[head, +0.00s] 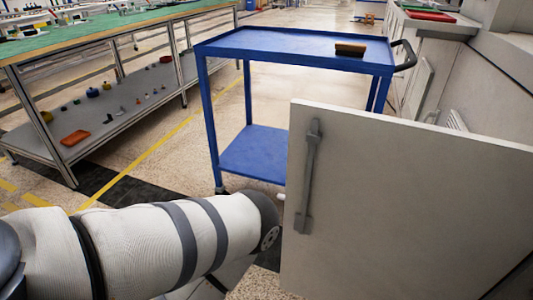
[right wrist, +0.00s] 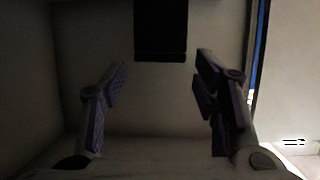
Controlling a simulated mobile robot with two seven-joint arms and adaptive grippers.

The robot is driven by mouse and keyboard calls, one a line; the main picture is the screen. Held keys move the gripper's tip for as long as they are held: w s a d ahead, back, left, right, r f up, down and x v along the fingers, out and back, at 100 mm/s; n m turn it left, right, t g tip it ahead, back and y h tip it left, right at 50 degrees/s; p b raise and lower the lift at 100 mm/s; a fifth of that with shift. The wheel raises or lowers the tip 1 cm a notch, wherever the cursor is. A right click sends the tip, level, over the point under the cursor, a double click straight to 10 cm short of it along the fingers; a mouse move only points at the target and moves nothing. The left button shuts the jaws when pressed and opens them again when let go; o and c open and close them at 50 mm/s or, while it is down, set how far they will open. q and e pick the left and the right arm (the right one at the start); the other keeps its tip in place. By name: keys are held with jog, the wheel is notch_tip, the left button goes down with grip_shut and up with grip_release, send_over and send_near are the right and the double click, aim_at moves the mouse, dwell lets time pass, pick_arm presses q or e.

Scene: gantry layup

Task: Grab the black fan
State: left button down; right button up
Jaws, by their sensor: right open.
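In the right wrist view, a black boxy object (right wrist: 160,30) stands at the back of a dim, pale-walled compartment. It is the only black object in there; its details are too dark to confirm that it is the fan. My right gripper (right wrist: 163,74) is open and empty inside the compartment, its two fingers apart, below the black object in the picture and not touching it. In the head view my left arm comes in from the left and ends near the cabinet door; its gripper is not seen. The compartment's inside is hidden in the head view.
An open white cabinet door (head: 400,190) with a grey handle (head: 308,175) fills the lower right. Behind it stands a blue cart (head: 270,42) with a brush (head: 350,48) on top. A green-topped workbench (head: 120,32) is at the left. Speckled floor between bench and cart is clear.

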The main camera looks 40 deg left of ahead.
jog(key=shift+d+f+g, duration=0.15)
jog(key=shift+d+g, duration=0.1)
jog(key=shift+g, duration=0.05)
jog(key=shift+s, duration=0.1)
jog(key=shift+a, duration=0.15)
jog(key=b+x, duration=0.2)
jog(key=x, duration=0.5)
jog(key=shift+w+a, duration=0.25)
pick_arm(q)
jog(key=d+f, duration=0.1)
jog(key=w+d+f+m, duration=0.1)
jog(key=f, duration=0.1)
pick_arm(e)
grip_shut()
